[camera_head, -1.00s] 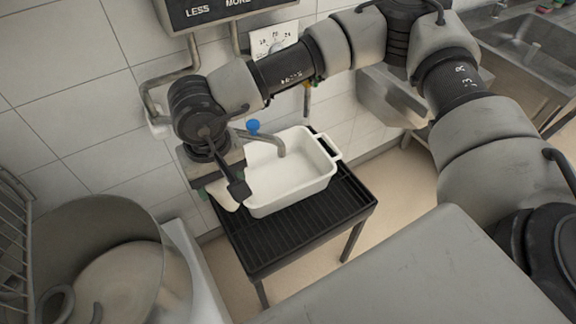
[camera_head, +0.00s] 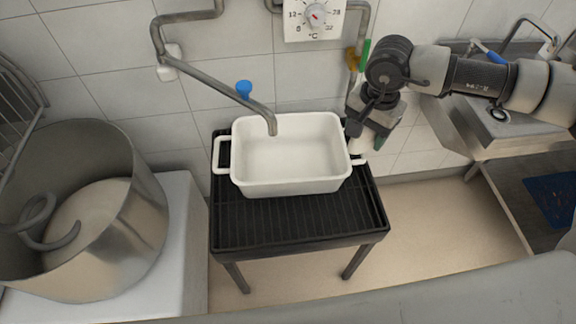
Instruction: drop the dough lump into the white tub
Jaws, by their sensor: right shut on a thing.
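The white tub (camera_head: 290,187) is a rectangular dish with a handle at each end. It stands upright on a black slatted stand, and its inside looks empty. My right gripper (camera_head: 364,141) is at the tub's right end, close to the right handle and outside the basin in the picture. It points down and is shut on a pale lump, which I take for the dough lump (camera_head: 362,146); the fingers and hand hide most of it. I cannot tell its height above the handle. My left gripper is not in view.
A metal tap spout (camera_head: 225,88) reaches over the tub's back edge. The black stand (camera_head: 290,225) has free slats in front. A large steel mixing bowl (camera_head: 140,235) with a hook stands at left. A dial (camera_head: 316,14) is on the tiled wall. A steel sink (camera_head: 500,125) is at right.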

